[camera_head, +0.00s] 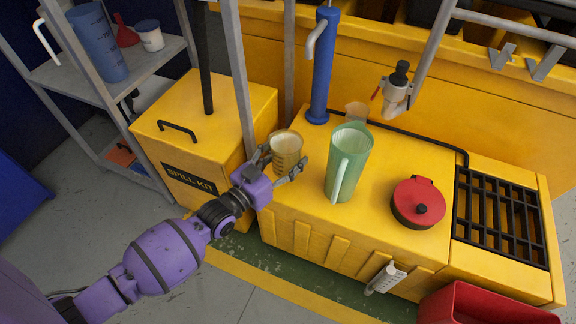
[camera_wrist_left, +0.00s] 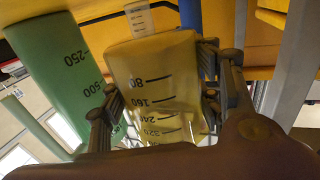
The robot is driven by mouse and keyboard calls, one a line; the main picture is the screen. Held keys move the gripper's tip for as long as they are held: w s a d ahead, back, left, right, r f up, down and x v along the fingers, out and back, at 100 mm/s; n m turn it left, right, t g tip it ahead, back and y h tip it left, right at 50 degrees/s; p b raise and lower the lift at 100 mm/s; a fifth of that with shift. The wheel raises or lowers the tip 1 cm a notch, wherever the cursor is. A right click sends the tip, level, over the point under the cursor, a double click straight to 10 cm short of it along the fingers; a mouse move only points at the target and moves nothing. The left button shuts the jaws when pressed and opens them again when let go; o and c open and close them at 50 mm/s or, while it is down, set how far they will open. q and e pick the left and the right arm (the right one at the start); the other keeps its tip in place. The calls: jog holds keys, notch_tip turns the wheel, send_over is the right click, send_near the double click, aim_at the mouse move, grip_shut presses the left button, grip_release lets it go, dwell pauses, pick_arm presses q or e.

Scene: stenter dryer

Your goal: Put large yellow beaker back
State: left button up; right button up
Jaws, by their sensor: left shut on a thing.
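The yellow beaker (camera_head: 286,146) is a translucent cup near the left end of the yellow cabinet top (camera_head: 309,206). My left gripper (camera_head: 280,167) is shut on it, with a finger on either side. In the left wrist view the yellow beaker (camera_wrist_left: 158,82), with black volume marks, fills the space between the fingers of the left gripper (camera_wrist_left: 165,100). I cannot tell whether its base touches the cabinet top. My right gripper is in neither view.
A tall green jug (camera_head: 348,165) stands just right of the yellow beaker, with a small clear beaker (camera_head: 356,112) behind. A blue post (camera_head: 322,65) rises at the back. A red-lidded can (camera_head: 418,203) sits farther right. A spill kit box (camera_head: 205,125) and shelf (camera_head: 140,66) are left.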

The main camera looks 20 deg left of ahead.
pick_arm(q)
jog(key=shift+w+a+f, duration=0.15)
jog(key=shift+w+f, duration=0.15)
jog(key=shift+f, duration=0.15)
notch_tip(320, 180, down, 3)
jog(key=shift+w+a+f+b, duration=0.1)
jog(key=shift+w+f+b, duration=0.1)
jog(key=shift+b, duration=0.8)
jog(key=shift+r, duration=0.1)
jog(key=o, duration=1.4)
jog(key=shift+s, duration=0.1)
jog(key=shift+c, duration=0.2)
